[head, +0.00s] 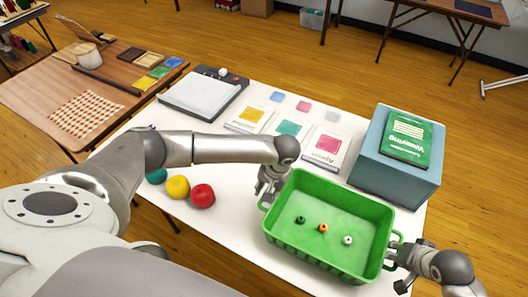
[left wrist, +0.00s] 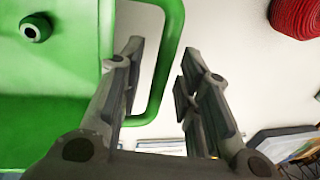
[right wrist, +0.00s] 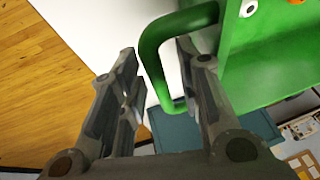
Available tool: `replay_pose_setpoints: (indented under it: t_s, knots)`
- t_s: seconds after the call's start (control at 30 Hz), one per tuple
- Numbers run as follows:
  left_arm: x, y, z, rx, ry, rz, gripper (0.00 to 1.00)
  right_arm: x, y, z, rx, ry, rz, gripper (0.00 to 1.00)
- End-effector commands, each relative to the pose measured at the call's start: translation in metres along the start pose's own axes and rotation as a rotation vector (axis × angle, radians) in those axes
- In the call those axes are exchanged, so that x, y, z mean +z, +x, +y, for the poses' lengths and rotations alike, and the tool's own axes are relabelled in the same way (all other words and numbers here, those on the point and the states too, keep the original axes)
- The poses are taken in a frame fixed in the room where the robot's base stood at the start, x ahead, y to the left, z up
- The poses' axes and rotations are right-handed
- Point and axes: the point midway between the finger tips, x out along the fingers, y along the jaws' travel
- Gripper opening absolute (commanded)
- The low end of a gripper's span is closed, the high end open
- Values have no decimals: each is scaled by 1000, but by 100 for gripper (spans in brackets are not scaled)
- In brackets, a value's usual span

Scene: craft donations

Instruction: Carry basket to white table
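The green basket (head: 310,258) stands on the white table (head: 235,218) near its front right corner. Three small beads, dark, orange (head: 323,228) and white, lie on its floor. My left gripper (head: 268,182) is at the basket's left handle. In the left wrist view, its fingers (left wrist: 163,62) are apart with the green handle bar between them. My right gripper (head: 398,262) is at the right handle. In the right wrist view, its fingers (right wrist: 158,62) are apart on either side of that handle (right wrist: 150,62). Neither gripper visibly clamps its handle.
A blue-grey box (head: 385,178) with a green book (head: 409,138) stands just behind the basket. Red (head: 203,196), yellow (head: 177,187) and teal balls lie left of my left gripper. Flat packets and a paper trimmer (head: 203,94) lie farther back. A brown table (head: 50,86) stands at the left.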

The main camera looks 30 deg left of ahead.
Motion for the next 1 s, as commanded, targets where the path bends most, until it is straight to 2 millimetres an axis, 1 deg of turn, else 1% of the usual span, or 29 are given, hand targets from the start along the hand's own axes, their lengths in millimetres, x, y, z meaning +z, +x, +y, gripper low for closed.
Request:
replay_pose_setpoints:
  t_s: [0.13,0.23,0.37,0.5,0.6,0.7,0.87,1.0]
  knots:
    - [0,-5,1,2,1,1,32,0,0,0,0,0,0,32]
    - [-1,-17,1,3,1,2,32,0,0,0,-1,0,0,32]
    - [-1,-43,1,3,2,5,32,0,0,0,-1,0,0,32]
    - [-1,-74,1,3,1,4,32,0,0,0,-1,0,0,32]
    - [-1,-92,1,3,1,4,32,0,0,0,-1,0,0,32]
    - [-1,-107,1,2,1,2,32,0,0,0,-1,0,0,32]
    - [0,-118,0,0,0,0,32,0,-1,0,-1,0,0,32]
    - [0,-120,0,0,0,-1,32,0,-11,0,-1,-1,2,32]
